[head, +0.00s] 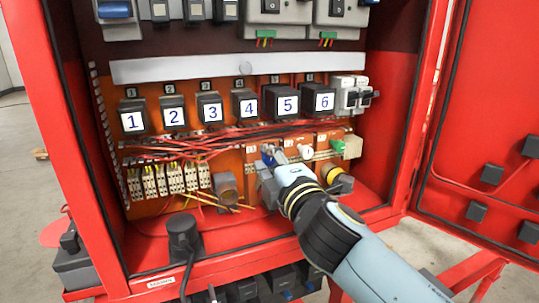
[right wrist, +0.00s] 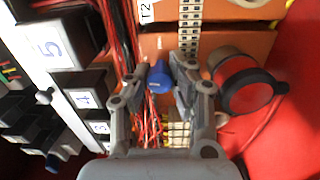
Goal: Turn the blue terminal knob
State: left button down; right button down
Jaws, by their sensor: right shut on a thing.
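The blue terminal knob (right wrist: 158,76) sits between the two fingertips of my right gripper (right wrist: 160,68) in the right wrist view. The fingers are closed in on both sides of it. In the head view my right gripper (head: 268,161) reaches into the red cabinet, at the orange terminal panel below the numbered black blocks. Only a small bit of blue (head: 267,154) shows at its fingertips there; the rest of the knob is hidden by the fingers. My left gripper is not in view.
A white knob (head: 305,152) and a green knob (head: 336,144) are to the right of my gripper. A row of terminal blocks (head: 175,180) with loose wires lies to the left. The open red door (head: 493,130) stands at the right.

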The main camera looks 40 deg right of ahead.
jog(key=shift+f+n+p, duration=0.15)
jog(key=shift+n+p, duration=0.15)
jog(key=shift+n, duration=0.7)
jog(key=c, duration=1.1)
grip_release()
jog(key=shift+s, duration=0.1)
jog(key=v, duration=1.2)
